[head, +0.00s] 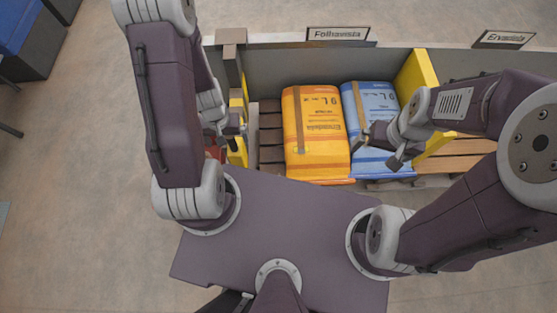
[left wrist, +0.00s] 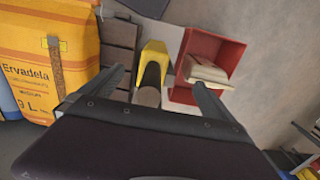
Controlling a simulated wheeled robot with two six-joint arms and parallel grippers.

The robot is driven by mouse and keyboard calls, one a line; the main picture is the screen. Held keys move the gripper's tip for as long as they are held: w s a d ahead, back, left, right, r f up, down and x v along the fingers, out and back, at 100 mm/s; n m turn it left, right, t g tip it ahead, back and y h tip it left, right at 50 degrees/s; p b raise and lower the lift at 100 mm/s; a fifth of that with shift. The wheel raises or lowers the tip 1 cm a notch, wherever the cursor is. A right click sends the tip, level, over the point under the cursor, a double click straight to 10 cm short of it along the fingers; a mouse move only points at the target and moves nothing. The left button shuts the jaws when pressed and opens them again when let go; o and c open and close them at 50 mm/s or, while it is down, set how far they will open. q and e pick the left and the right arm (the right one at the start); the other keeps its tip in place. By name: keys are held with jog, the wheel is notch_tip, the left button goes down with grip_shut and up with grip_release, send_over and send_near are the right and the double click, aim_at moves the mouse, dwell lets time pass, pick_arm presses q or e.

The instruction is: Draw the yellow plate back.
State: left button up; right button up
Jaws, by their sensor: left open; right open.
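A yellow plate (head: 237,150) stands upright at the left end of the wooden slats, left of the orange sack. In the left wrist view its yellow top (left wrist: 153,50) and a brownish round part below it lie between my fingers. My left gripper (head: 234,128) is open at this plate; I cannot tell whether the fingers touch it. Another yellow plate (head: 418,72) stands right of the blue sack. My right gripper (head: 384,146) is open above the front of the blue sack (head: 375,110).
An orange sack (head: 316,130) lies beside the blue one; it also shows in the left wrist view (left wrist: 50,60). A red box (left wrist: 228,48) holding a pale item is close beside the left plate. A grey back wall with signs, one reading Folhavista (head: 338,34), runs behind.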

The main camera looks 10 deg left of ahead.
pick_arm(q)
jog(key=shift+w+d, duration=0.2)
jog(key=shift+d, duration=0.5)
notch_tip(320, 180, up, 9)
jog(key=p, duration=0.9)
jog(key=shift+r, duration=0.15)
jog(key=shift+f, duration=0.25)
